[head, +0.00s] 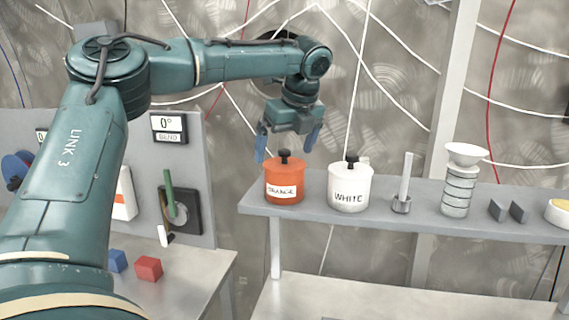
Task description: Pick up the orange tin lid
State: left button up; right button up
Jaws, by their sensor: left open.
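The orange tin (284,190) stands upright on a grey raised shelf, with a white label on its front. Its orange lid (284,164) sits on top and has a black knob (284,155). My left gripper (288,150) is open, with its blue fingers pointing down. In the picture one finger is to the left of the knob and the other to its right and slightly higher. I cannot tell the exact depth gap between fingers and knob. Nothing is held. My right gripper is not in view.
A white tin (349,190) with a black knob stands close to the right of the orange tin. Further right are a grey post (403,185), a funnel on a stacked cylinder (459,185) and dark blocks (508,210). Blue and red cubes (148,268) lie on the lower left table.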

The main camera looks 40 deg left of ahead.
aim_at(285, 150)
pick_arm(q)
jog(key=shift+x, duration=0.9)
jog(key=c, duration=0.9)
jog(key=shift+o, duration=0.2)
jog(key=shift+r, duration=0.1)
notch_tip(285, 150, up, 10)
jog(key=shift+f, duration=0.1)
jog(key=shift+d, duration=0.1)
